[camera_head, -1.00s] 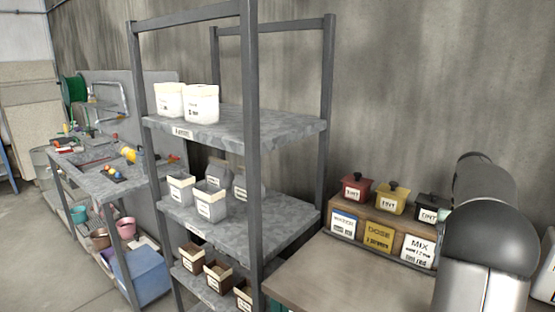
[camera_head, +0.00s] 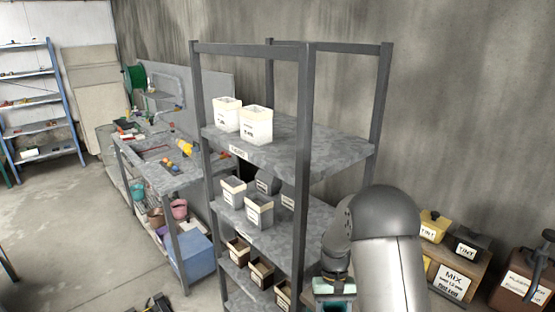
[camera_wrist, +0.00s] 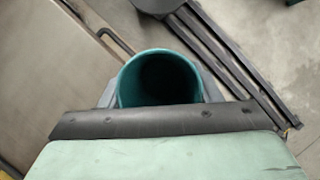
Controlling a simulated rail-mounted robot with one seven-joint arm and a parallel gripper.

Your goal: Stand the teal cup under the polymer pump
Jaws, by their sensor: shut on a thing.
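The teal cup (camera_wrist: 158,78) shows in the wrist view with its round dark mouth toward the camera. My gripper (camera_wrist: 155,100) is shut on the cup, and its dark bar and pale green part cover the cup's near side. In the head view my gripper (camera_head: 335,285) is low, right of the shelf rack, with a little teal at it; most of the cup is hidden there. A brown container (camera_head: 522,280) with a dark pump-like top stands at the right edge. Its label seems to start with "P", but I cannot read it surely.
A metal shelf rack (camera_head: 303,170) with labelled bins stands close left of my arm. Tint boxes (camera_head: 467,247) and a MIX card (camera_head: 452,281) are on the right. A workbench (camera_head: 170,178) and a blue shelf (camera_head: 45,100) are farther left. The floor at left is mostly open.

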